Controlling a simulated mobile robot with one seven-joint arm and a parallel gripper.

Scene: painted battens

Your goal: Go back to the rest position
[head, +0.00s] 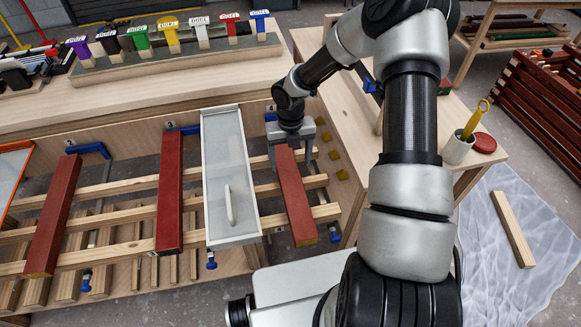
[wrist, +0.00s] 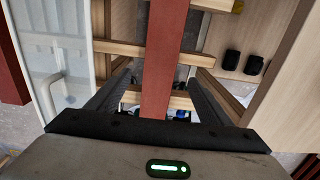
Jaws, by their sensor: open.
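My gripper (head: 291,148) is at the upper end of the rightmost red batten (head: 297,200). In the wrist view the two dark fingers of my gripper (wrist: 161,88) are spread, one on each side of the red batten (wrist: 168,60), with gaps between. The batten lies across the wooden rails (head: 180,180). Whether the batten touches anything of my gripper cannot be told.
Blue clamps (head: 90,150) line the bench edge. A cup with a brush (head: 457,148) stands on the right table.

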